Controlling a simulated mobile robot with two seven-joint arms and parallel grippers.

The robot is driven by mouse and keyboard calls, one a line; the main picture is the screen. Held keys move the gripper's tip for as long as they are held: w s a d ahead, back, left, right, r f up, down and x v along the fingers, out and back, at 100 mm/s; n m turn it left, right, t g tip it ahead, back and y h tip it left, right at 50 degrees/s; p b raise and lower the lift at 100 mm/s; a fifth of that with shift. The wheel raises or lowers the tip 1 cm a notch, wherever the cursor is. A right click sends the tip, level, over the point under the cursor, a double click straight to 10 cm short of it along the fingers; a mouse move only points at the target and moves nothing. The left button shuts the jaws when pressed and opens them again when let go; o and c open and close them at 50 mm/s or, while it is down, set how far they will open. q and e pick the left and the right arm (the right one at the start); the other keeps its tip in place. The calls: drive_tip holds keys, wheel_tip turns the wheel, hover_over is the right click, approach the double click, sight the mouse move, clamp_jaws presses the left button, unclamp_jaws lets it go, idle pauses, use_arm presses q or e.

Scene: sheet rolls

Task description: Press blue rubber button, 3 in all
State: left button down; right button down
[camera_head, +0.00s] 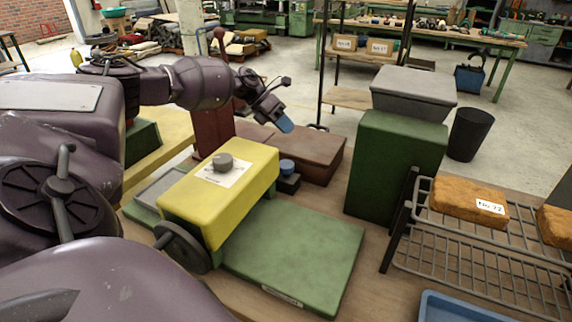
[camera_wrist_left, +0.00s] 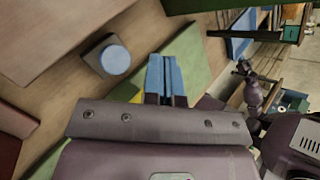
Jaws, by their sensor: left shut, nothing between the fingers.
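The blue rubber button (camera_head: 287,166) is a short round cap on a small dark box (camera_head: 288,184), just right of the yellow machine. In the left wrist view the button (camera_wrist_left: 116,60) shows as a light-blue disc on its dark grey box (camera_wrist_left: 92,61), left of the fingers. My left gripper (camera_head: 285,124) is shut and empty, with blue fingertips pointing down. It is above and apart from the button. In the left wrist view the closed fingers (camera_wrist_left: 166,72) stand side by side. My right gripper is in neither view.
The yellow machine (camera_head: 248,178) with a grey knob (camera_head: 222,161) and handwheel stands on a green base plate (camera_head: 310,255). Brown blocks (camera_head: 318,157) lie behind the button. A green box (camera_head: 395,165) and a wire rack (camera_head: 480,250) with orange-brown slabs stand at right.

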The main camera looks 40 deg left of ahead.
sight(286, 163)
use_arm(q)
drive_tip(key=shift+f, duration=0.15)
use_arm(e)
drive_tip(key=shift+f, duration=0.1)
